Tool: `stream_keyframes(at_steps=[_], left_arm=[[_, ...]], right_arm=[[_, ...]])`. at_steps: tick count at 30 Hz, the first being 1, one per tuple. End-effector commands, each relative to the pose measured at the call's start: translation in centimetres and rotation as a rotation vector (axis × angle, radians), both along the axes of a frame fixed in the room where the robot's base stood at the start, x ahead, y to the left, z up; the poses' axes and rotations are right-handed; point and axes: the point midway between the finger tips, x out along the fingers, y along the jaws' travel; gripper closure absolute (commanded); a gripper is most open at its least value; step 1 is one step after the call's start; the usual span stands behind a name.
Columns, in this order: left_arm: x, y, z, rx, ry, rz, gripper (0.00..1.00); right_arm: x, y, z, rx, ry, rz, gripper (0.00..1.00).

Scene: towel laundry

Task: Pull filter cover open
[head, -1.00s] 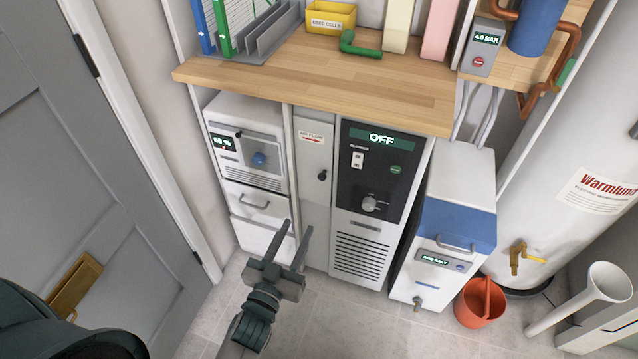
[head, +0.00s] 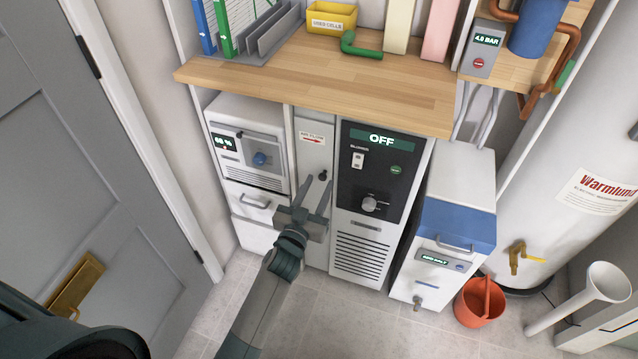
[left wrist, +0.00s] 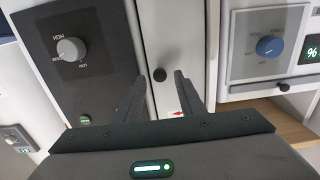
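The filter cover (head: 313,146) is a narrow grey-white panel with a label and red arrow, between the white unit and the black control panel. It appears closed. Its small dark knob (head: 322,174) sticks out below the label. My left gripper (head: 316,186) is open in front of the cover, fingers pointing at the knob. In the left wrist view, the knob (left wrist: 160,74) shows between the two fingertips (left wrist: 160,82), with a gap on both sides; I cannot tell the remaining depth. My right gripper is out of view.
The wooden counter (head: 330,75) overhangs above. Left is a white unit with a blue knob (head: 260,158); right is the blower panel (head: 376,165) reading OFF. A blue-white salt box (head: 456,222) and orange bucket (head: 480,303) stand further right. Floor in front is clear.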

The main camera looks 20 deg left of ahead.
Motion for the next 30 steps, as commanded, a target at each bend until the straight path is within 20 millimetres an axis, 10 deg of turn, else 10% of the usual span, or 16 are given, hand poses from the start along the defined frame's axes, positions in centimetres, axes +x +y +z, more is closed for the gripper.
stream_keyframes(at_steps=[14,20,30], left_arm=[[1.3,-0.04,0.01,0.0,0.0,0.0,0.64],[1.29,-0.04,0.01,0.0,0.0,0.0,1.0],[1.23,0.02,0.11,0.001,-0.001,-0.01,1.0]], right_arm=[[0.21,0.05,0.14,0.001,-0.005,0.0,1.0],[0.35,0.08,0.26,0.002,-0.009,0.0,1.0],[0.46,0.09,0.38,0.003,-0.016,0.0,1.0]])
